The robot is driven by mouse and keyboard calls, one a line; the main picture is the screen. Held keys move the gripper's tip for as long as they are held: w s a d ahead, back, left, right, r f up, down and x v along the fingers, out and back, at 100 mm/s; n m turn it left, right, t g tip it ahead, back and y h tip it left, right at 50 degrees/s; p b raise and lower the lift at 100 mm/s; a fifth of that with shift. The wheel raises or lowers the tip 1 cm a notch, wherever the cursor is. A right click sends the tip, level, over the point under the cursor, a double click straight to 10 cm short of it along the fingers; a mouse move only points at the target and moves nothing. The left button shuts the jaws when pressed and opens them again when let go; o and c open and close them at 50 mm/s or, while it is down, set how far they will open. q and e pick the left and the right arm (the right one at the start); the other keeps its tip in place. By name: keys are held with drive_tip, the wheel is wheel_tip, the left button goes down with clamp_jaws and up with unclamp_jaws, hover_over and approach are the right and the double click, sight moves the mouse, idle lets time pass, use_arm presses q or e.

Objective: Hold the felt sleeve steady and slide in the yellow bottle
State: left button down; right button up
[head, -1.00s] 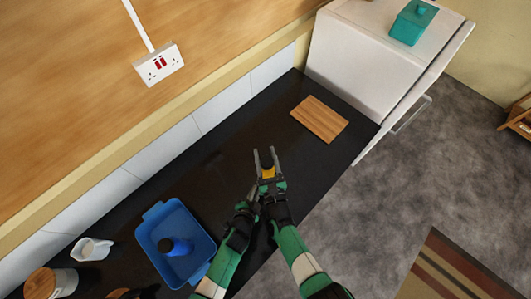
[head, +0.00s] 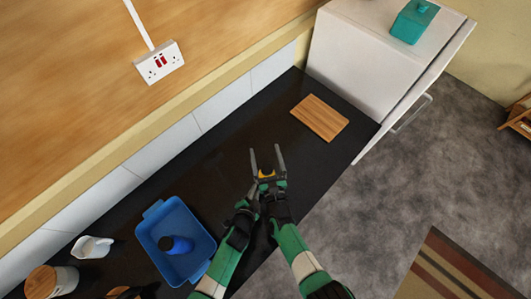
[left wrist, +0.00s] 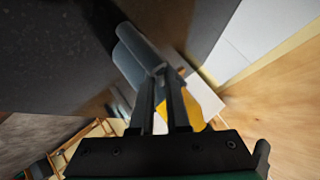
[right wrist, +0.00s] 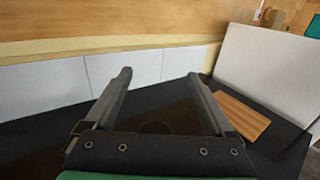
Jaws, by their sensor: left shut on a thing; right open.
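A small part of the yellow bottle (head: 267,174) shows in the head view between the bases of my right gripper's fingers. In the left wrist view yellow (left wrist: 194,112) shows behind and right of the left fingers. My right gripper (head: 266,153) is open, its fingers spread wide. My left gripper (head: 254,192) is just below it, close to the bottle, and is shut on what seems to be the felt sleeve, mostly hidden by the grippers. A grey rounded shape in the left wrist view is blurred; I cannot tell what it is. How deep the bottle sits is hidden.
A blue tray (head: 204,224) with a dark blue bottle (head: 180,245) stands left on the black counter. A white jug (head: 92,247) and a wood-lidded canister (head: 48,281) are beside it. A wooden board (head: 319,118) lies near the white fridge (head: 345,62). The counter between is clear.

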use_arm(q)
drive_tip(key=c, duration=0.8)
unclamp_jaws()
drive_tip(key=shift+s, duration=0.1)
drive_tip(key=v, duration=1.2)
